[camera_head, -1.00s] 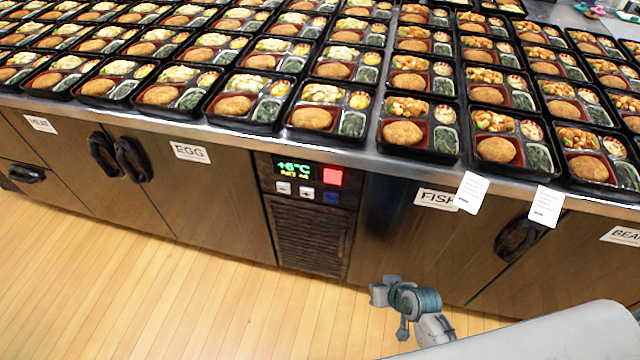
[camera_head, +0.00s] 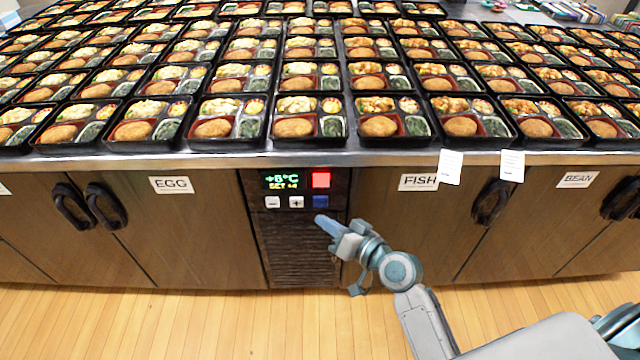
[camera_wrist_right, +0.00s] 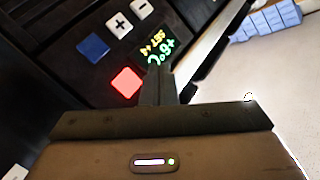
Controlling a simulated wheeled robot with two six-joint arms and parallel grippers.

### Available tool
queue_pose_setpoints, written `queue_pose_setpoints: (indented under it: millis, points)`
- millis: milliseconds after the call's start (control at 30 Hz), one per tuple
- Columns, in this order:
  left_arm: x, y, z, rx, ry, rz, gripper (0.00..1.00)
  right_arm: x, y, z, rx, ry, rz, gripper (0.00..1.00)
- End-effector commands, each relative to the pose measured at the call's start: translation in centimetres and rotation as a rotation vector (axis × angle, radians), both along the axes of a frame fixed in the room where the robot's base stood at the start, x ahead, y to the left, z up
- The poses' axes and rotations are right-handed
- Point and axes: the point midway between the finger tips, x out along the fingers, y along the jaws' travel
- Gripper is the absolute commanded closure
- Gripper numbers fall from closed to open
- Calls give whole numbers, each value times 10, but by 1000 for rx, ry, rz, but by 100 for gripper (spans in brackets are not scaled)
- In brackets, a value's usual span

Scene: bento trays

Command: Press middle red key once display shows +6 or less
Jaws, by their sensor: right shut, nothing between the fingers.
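The control panel on the cabinet front carries a lit display (camera_head: 281,181) that appears to read +6°C, with "SET +4" below. The red key (camera_head: 320,179) is lit and sits right of the display. Minus (camera_head: 273,202) and plus (camera_head: 296,202) keys and a blue key (camera_head: 320,201) form the row below. My right gripper (camera_head: 328,225) is shut and empty, in front of the panel, its tip just below the blue key in the picture. In the right wrist view, the shut fingers (camera_wrist_right: 158,86) show beside the red key (camera_wrist_right: 126,82) and the display (camera_wrist_right: 157,47). My left gripper is out of view.
A dark vent grille lies below the keys. Rows of filled bento trays (camera_head: 214,131) cover the counter above. Two white paper slips (camera_head: 449,167) (camera_head: 512,165) hang over the counter edge at right. Cabinet handles (camera_head: 490,203) stick out on both sides.

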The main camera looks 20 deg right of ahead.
Motion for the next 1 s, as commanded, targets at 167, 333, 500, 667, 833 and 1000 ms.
queue_pose_setpoints:
  millis: [167, 333, 500, 667, 833, 1000]
  points:
    - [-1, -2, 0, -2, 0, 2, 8, 0, 0, 0, -1, 1, 0, 100]
    - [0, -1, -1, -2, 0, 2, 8, 9, -3, -1, -2, 1, 0, 100]
    - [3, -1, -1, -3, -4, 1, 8, 30, -9, 0, -3, 0, 0, 100]
    - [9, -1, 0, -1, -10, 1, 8, 52, -15, -1, -2, 1, 0, 100]
    - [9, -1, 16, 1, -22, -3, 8, 71, -21, -2, -2, 1, 0, 100]
    - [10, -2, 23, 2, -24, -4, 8, 82, -24, -1, -2, 1, 0, 100]
